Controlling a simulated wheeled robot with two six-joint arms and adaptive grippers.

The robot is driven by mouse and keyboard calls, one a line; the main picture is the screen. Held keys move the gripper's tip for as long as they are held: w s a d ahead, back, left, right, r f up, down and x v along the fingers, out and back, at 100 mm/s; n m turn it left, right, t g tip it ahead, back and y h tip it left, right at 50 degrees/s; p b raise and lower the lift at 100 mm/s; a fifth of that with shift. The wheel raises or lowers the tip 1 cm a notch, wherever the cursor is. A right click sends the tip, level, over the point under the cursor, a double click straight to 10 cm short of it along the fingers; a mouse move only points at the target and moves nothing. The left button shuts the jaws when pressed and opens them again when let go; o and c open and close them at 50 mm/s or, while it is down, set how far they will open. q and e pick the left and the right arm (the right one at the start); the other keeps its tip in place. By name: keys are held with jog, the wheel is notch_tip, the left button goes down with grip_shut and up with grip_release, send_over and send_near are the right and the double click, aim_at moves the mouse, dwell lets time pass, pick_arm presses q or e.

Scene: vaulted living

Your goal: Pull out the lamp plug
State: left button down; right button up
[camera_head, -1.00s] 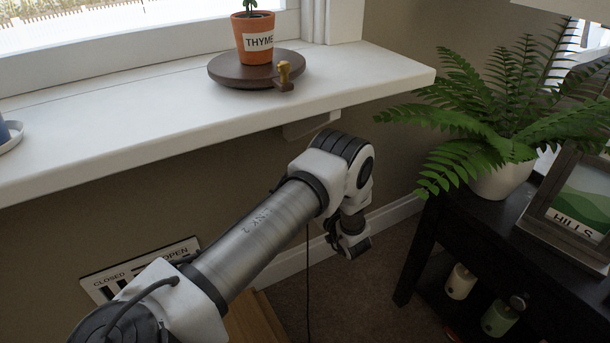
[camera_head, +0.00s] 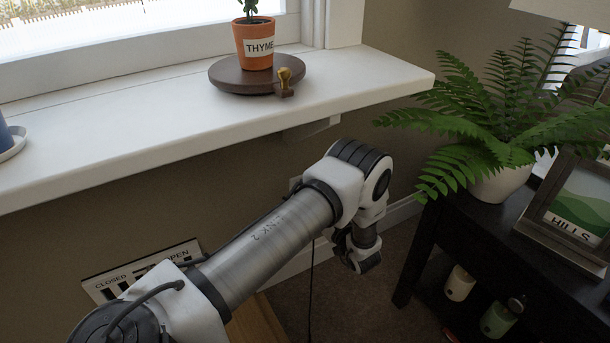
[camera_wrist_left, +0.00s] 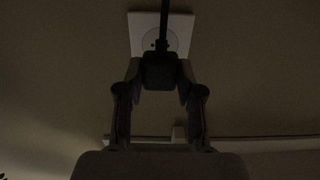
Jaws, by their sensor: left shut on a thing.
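The lamp plug (camera_wrist_left: 160,71) is a dark block with a cord (camera_wrist_left: 164,18) running from it toward the top of the left wrist view. My left gripper (camera_wrist_left: 160,80) is shut on it, one finger on each side. The white wall outlet (camera_wrist_left: 148,30) is behind the plug, and much of its round face shows above it. The plug appears to stand off the outlet, but its prongs are hidden. In the head view my left arm covers most of the outlet (camera_head: 295,183) and the plug is hidden. My right gripper is not in view.
The white windowsill (camera_head: 150,125) overhangs my left arm and bears a thyme pot (camera_head: 254,45). A dark side table (camera_head: 455,225) with a fern (camera_head: 480,120) and picture frame (camera_head: 575,210) stands right. A thin dark cord (camera_head: 311,290) hangs below my arm.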

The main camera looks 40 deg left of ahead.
pick_arm(q)
jog(key=shift+s+d, duration=0.15)
jog(key=shift+d, duration=0.3)
jog(key=c, duration=0.7)
grip_release()
jog(key=shift+o, duration=0.2)
jog(key=shift+d, duration=0.1)
